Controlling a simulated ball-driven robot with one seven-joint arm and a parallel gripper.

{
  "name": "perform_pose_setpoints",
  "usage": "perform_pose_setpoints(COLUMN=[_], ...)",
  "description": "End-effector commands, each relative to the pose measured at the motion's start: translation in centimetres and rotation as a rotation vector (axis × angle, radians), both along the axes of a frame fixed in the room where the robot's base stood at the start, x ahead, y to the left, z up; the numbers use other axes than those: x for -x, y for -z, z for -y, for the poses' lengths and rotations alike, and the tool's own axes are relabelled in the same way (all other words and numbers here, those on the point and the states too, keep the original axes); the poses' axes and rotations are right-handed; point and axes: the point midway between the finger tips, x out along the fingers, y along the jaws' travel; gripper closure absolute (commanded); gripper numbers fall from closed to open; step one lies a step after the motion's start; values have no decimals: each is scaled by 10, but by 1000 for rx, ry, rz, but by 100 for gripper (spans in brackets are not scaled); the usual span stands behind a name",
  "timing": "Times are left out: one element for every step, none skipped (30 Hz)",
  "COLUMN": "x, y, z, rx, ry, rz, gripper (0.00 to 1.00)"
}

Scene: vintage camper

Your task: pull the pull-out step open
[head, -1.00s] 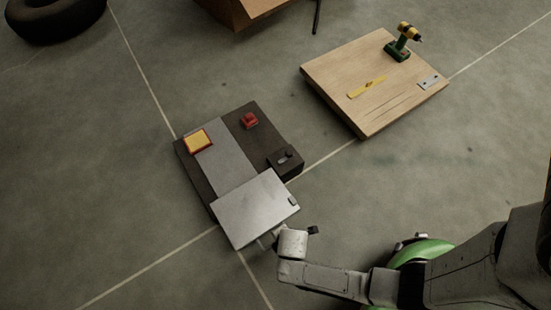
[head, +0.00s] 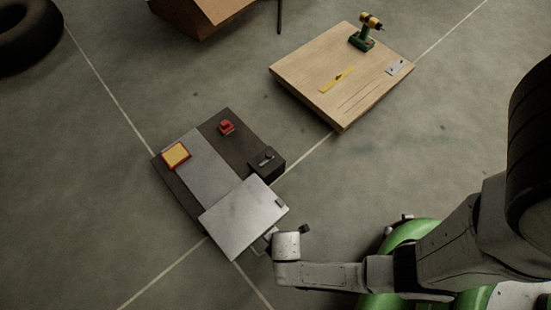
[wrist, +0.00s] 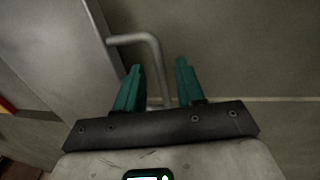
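The pull-out step is a flat silver plate (head: 243,217) at the near end of a dark floor panel in the head view. A bent grey bar handle (wrist: 154,55) shows in the wrist view, beside a grey metal face on the left. My gripper (wrist: 158,68) has two teal fingers, spread apart. The bar runs down between them, with a gap visible on each side. In the head view my wrist is at the step's near right edge, and the fingertips are mostly hidden there.
The dark panel (head: 177,185) carries a yellow-and-red block (head: 176,155), a red part (head: 226,127) and a black box with a lever (head: 266,162). A wooden board (head: 310,85) with a drill (head: 365,35) lies farther back. A tyre (head: 28,40) is far left. The near-left floor is clear.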

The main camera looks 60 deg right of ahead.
Motion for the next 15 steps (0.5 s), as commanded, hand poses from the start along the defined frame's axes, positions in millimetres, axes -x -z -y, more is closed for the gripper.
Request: perform_pose_setpoints(x=[1, 1, 2, 3, 3, 5, 6, 7, 8, 9, 11, 12, 13, 14, 15], y=[-4, -7, -12, -16, -21, -28, -34, -40, -48, -54, -60, -67, -72, -77, -83], z=[0, 0, -1, -1, -1, -2, -2, -2, -3, -3, -3, -4, -4, -4, -5], rx=[0, 0, 0, 0, -1, -1, -1, -1, 0, -1, -1, -1, 0, 0, -1], ry=[0, 0, 0, -1, -1, -1, -1, -1, 0, 0, 0, 0, 0, -1, -1], rz=[0, 0, 0, 0, 0, 0, 0, 0, 0, 0, 0, 0, 0, 0, 0], gripper=[62, 62, 62, 62, 62, 62, 62, 62, 62, 62, 62, 62, 62, 62, 62])
